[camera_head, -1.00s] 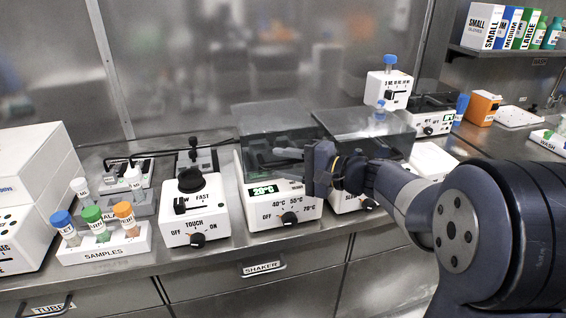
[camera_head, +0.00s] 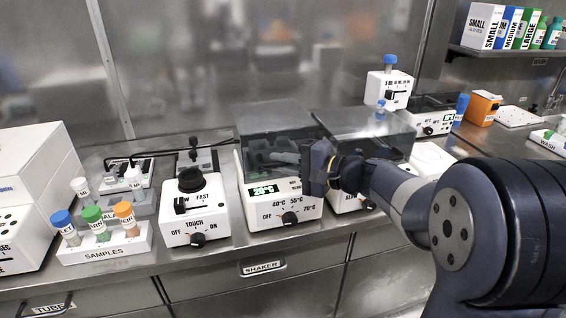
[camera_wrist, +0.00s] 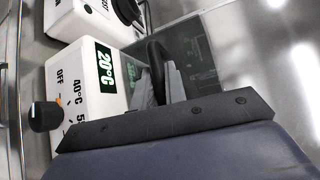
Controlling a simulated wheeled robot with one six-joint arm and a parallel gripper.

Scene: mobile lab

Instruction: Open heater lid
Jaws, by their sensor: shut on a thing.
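The heater (camera_head: 257,211) is a white box with a green 20°C display and a black dial, in the middle of the bench. My gripper (camera_head: 282,157) is at the lid's front right, reaching in from the right. In the wrist view my gripper (camera_wrist: 160,76) is shut on the black lid handle (camera_wrist: 156,60). The heater (camera_wrist: 83,66) lies to the left there, and the tinted lid (camera_wrist: 200,55) lies behind the fingers. The fingers hide part of the handle.
A white shaker (camera_head: 196,224) stands close left of the heater. Another lidded device (camera_head: 362,125) stands close right, partly behind my arm. A samples rack (camera_head: 105,243) with capped tubes is farther left. The steel wall is behind.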

